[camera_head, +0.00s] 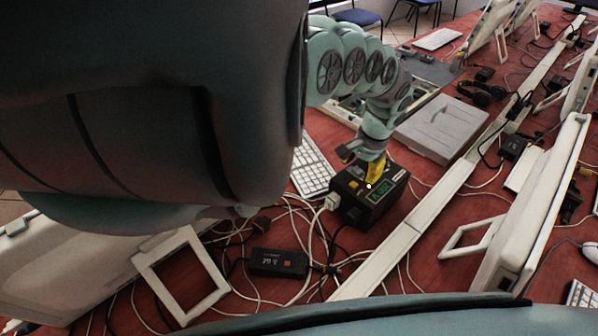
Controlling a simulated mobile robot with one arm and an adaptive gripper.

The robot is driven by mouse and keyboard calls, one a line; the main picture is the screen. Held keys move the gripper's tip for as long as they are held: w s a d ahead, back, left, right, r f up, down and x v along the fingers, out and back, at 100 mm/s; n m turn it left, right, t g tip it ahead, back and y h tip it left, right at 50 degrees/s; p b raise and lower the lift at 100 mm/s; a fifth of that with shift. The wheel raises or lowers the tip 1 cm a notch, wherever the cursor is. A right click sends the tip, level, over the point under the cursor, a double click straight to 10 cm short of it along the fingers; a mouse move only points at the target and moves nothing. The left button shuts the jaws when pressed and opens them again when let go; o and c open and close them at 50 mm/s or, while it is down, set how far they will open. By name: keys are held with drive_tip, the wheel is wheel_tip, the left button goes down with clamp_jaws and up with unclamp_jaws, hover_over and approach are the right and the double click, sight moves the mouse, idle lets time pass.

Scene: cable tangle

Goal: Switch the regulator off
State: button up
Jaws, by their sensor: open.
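A black box with a lit green display, which looks like the regulator (360,213), sits on the red table near the middle of the view. A small bright yellow spot shows on its top edge. A white plug is at its left side. My gripper (371,175) points down right over the top of the box, with yellow parts at its tip. The gripper is open and I see nothing held in it. I cannot tell whether the tip touches the box. The gripper hides part of the box's top, and I cannot make out a switch.
A smaller black unit with a display (278,263) lies front left among tangled white and black cables. A long white cable channel (400,240) runs along the right of the box. A white keyboard (312,168), a grey case (440,128) and tilted white screens stand around.

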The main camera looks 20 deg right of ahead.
drive_tip(key=shift+o, duration=0.3)
clamp_jaws()
